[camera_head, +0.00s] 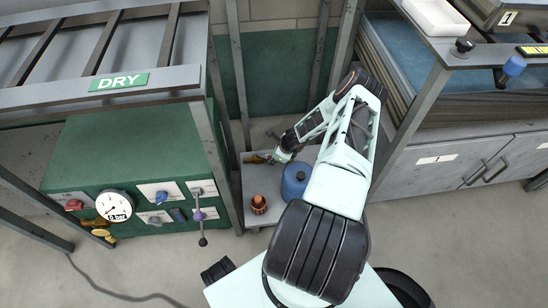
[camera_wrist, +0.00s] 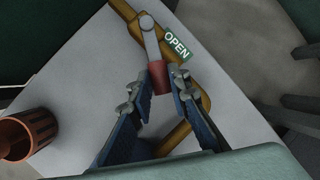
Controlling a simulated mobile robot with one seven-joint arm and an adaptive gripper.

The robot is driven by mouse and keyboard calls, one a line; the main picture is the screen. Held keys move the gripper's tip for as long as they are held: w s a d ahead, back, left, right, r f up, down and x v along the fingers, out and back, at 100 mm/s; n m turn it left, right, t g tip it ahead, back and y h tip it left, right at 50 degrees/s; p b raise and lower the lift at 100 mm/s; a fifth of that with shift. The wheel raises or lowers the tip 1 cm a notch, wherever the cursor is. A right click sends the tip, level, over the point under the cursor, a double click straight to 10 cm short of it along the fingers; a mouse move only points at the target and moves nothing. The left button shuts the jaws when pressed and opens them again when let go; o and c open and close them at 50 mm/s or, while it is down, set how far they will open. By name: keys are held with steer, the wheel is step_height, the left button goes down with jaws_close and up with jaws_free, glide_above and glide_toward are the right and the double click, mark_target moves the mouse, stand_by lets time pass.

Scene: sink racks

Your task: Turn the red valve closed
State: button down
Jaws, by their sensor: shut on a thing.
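The valve has a grey lever with a red handle (camera_wrist: 157,76), fixed on a brass pipe (camera_wrist: 132,14) above a light grey surface. A green OPEN label (camera_wrist: 177,45) sits beside the lever. In the wrist view my gripper (camera_wrist: 164,84) has its fingertips on both sides of the red handle and is shut on it. The lever runs from its pivot at the top down toward my gripper. In the head view my gripper (camera_head: 276,158) reaches the brass pipe (camera_head: 255,158) low at the back; the red handle cannot be made out there.
An orange-brown ribbed cup (camera_head: 259,204) and a blue canister (camera_head: 294,183) stand close to my gripper. A green panel (camera_head: 130,150) with a gauge and several knobs is left, under the DRY rack (camera_head: 119,82). Grey cabinets (camera_head: 450,165) stand right. Rack posts flank the gap.

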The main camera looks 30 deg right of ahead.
steer(key=c, duration=1.8)
jaws_free()
steer(key=v, duration=1.2)
steer(key=shift+c, duration=0.4)
